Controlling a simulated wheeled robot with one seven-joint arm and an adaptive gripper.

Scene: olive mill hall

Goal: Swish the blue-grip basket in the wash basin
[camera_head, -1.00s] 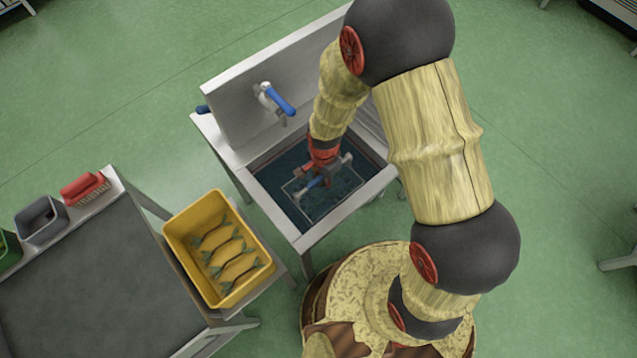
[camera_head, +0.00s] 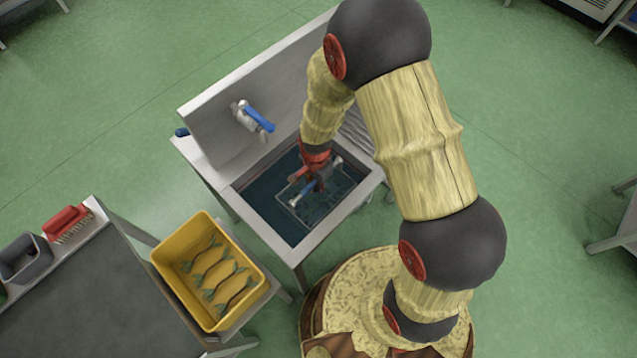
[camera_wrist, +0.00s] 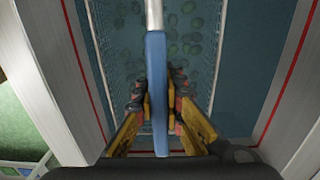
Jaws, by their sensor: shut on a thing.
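The wash basin (camera_head: 236,187) is a steel sink holding dark blue water. A wire basket (camera_head: 318,216) with a blue grip (camera_head: 305,192) is down in the water. My gripper (camera_head: 318,180) is shut on the blue grip, above the basket. In the wrist view, the blue grip (camera_wrist: 157,80) runs between the two fingers of my gripper (camera_wrist: 157,118). The basket's mesh wall (camera_wrist: 210,60) shows there too, with several green olive-like pieces (camera_wrist: 185,25) inside. The basket's depth in the water is hard to tell.
A tap with a blue lever (camera_head: 258,118) stands on the basin's back panel. A yellow crate (camera_head: 164,254) with several green-tipped items stands at the left. A table (camera_head: 80,300) holds a red brush (camera_head: 66,221) and a grey bin (camera_head: 24,258).

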